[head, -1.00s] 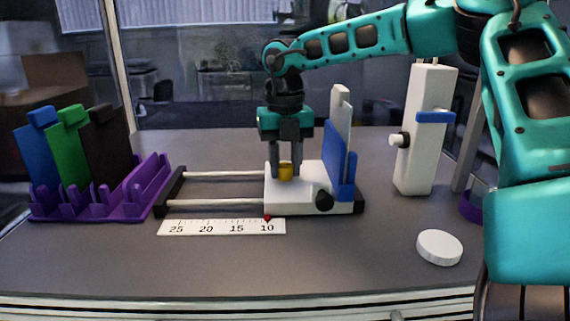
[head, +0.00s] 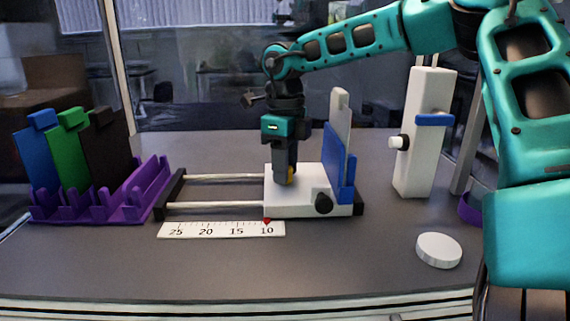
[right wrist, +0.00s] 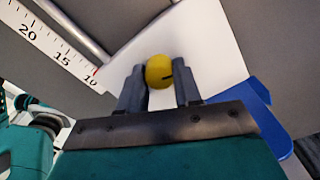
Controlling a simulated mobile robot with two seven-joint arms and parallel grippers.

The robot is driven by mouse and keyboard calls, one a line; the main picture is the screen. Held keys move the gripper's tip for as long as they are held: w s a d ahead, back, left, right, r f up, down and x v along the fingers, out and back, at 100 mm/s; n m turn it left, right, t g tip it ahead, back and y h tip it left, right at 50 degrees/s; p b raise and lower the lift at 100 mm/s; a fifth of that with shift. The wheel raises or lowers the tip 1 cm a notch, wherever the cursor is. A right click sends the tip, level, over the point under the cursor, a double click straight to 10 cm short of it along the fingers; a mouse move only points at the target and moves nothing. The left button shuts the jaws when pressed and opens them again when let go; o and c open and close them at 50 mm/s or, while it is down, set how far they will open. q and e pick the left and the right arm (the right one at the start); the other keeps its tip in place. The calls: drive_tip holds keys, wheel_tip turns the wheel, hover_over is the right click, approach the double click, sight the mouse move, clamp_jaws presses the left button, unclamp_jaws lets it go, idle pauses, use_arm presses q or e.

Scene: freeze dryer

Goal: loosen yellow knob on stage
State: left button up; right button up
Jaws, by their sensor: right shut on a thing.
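The white stage (head: 300,207) sits on two metal rails, its red pointer near 10 on the scale (head: 221,229). The yellow knob (head: 291,174) is on top of the stage, mostly hidden behind my gripper in the head view. In the right wrist view the yellow knob (right wrist: 159,71) shows round with a dark mark, between the two fingers. My right gripper (head: 285,180) points straight down and is shut on the knob; it also shows in the right wrist view (right wrist: 160,92). My left gripper is not in view.
A black side knob (head: 323,203) is at the stage's front. A purple rack (head: 110,206) with colored plates is left. A white tower (head: 412,150) and white disc (head: 439,250) are right.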

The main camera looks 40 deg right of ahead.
drive_tip(key=shift+n, duration=1.5)
drive_tip(key=o, duration=1)
drive_tip(key=shift+o, duration=0.2)
wheel_tip(320, 180, up, 13)
drive_tip(key=p, duration=0.1)
drive_tip(key=shift+p, duration=0.35)
